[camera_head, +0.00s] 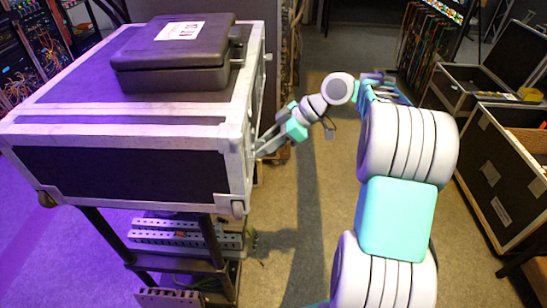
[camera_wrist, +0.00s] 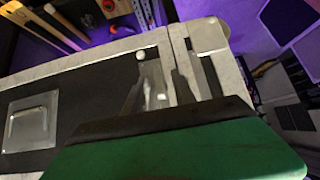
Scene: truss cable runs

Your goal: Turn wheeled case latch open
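The wheeled case (camera_head: 110,172) is a dark box with pale metal edging and small casters at its lower corners. It sits level on a dark rack. My gripper (camera_head: 259,148) is at the case's right-hand side, close to the metal edge. In the wrist view my gripper (camera_wrist: 157,82) has its two dark fingers apart. A shiny metal latch piece (camera_wrist: 152,80) on the case face lies between them in the picture. I cannot tell whether the fingers touch it. The green gripper body hides the lower part of this view.
A closed black case (camera_head: 180,55) with a white label lies on top. A recessed handle plate (camera_wrist: 30,122) is left of the latch in the wrist view. Open cases (camera_head: 510,180) stand at the right.

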